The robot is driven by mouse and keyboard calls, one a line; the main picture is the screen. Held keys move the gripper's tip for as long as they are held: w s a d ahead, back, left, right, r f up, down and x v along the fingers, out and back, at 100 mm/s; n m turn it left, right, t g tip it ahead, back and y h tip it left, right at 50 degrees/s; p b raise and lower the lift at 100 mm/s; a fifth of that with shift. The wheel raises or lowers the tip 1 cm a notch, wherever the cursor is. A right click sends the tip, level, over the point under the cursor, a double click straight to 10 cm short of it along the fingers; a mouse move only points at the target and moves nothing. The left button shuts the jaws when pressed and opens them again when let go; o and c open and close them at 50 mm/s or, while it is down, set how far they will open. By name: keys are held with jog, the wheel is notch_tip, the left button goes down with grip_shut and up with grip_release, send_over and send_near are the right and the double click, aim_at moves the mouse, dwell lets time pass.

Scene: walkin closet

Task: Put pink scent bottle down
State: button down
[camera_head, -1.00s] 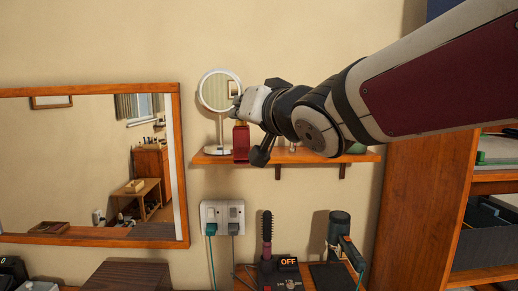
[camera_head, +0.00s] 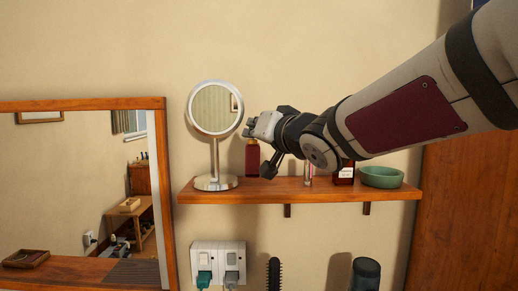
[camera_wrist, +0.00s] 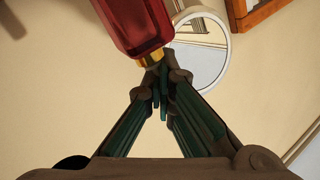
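The pink scent bottle shows as a deep red, square-sided bottle (camera_head: 252,159) with a gold neck. It hangs upright below my gripper (camera_head: 249,130), over the wooden shelf (camera_head: 330,190), just right of the round mirror. Its base is close to the shelf top; I cannot tell whether it touches. In the wrist view the bottle (camera_wrist: 136,24) is at the top, its gold neck at the fingertips of my gripper (camera_wrist: 160,75). The fingers are close together and appear shut on the neck.
A round standing mirror (camera_head: 215,109) is close left of the bottle. Right of my gripper, a dark red labelled bottle (camera_head: 344,174) and a green bowl (camera_head: 381,177) stand on the shelf. A slim item (camera_head: 308,170) is partly hidden by my arm. A wall socket (camera_head: 218,262) is below.

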jog(key=w+d+f+p, duration=0.2)
jog(key=w+d+f, duration=0.1)
jog(key=w, duration=0.7)
jog(key=shift+d+f, duration=0.15)
jog(key=shift+f, duration=0.6)
jog(key=c, duration=2.4)
grip_release()
jog(key=c, duration=1.8)
grip_release()
